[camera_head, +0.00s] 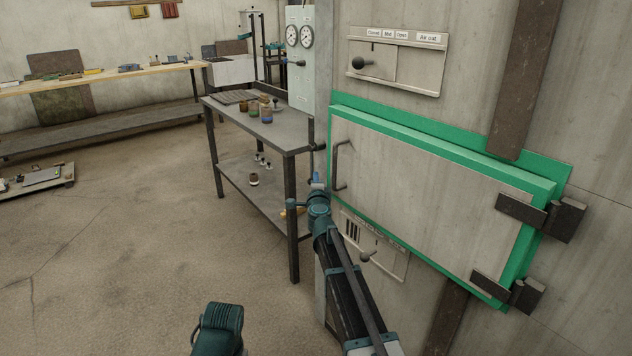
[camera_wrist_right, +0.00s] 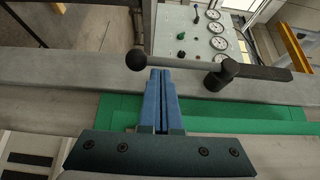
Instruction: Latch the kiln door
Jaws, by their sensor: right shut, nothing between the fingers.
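The kiln door (camera_head: 425,180) is a pale grey panel with green edges, hinged at the right. It lies against or nearly against the green frame (camera_head: 400,122); I cannot tell whether it is fully closed. A dark bent handle (camera_head: 338,165) is on its left side. The latch is a bar with a black ball knob (camera_wrist_right: 136,60) and a dark pivot (camera_wrist_right: 222,73), at the kiln's left edge. My right gripper (camera_head: 317,178) is shut and empty. In the right wrist view its blue fingertips (camera_wrist_right: 160,72) are close to the bar, beside the knob; contact is unclear.
A metal table (camera_head: 285,134) with small jars stands left of the kiln. A gauge panel (camera_head: 299,50) is behind it. Sliding control plates sit above (camera_head: 420,75) and below (camera_head: 390,262) the door. Open floor (camera_head: 120,250) lies at the left.

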